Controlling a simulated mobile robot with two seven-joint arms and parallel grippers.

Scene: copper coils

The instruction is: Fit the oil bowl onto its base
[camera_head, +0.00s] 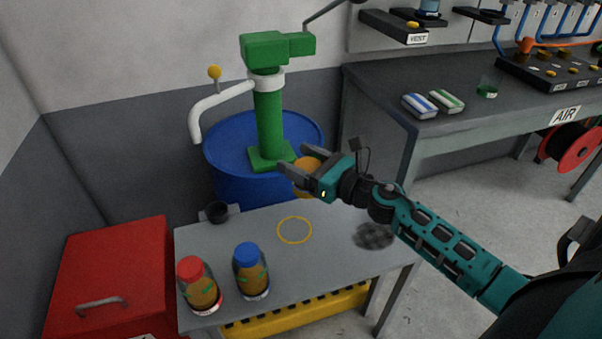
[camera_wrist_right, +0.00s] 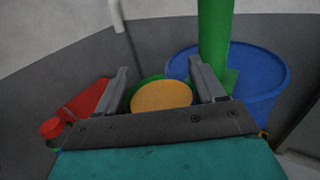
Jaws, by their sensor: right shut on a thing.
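My right gripper (camera_head: 304,176) is shut on an amber bowl (camera_head: 308,171), held above the back edge of the grey table. In the right wrist view the amber round face of the bowl (camera_wrist_right: 162,96) lies between the two fingers (camera_wrist_right: 165,85), with a green edge behind it. The fingers hide part of the bowl in the head view. A small dark round fitting (camera_head: 218,212) sits at the table's back left edge, apart from the bowl. I cannot tell whether it is the bowl's base. My left gripper is not in view.
A green hand pump (camera_head: 269,120) on a blue drum (camera_head: 228,160) stands close behind my right gripper. Red-capped (camera_head: 199,287) and blue-capped (camera_head: 251,273) bottles stand on the table (camera_head: 330,225) front. A yellow ring (camera_head: 294,230) marks clear tabletop. A red box (camera_head: 110,265) is at left.

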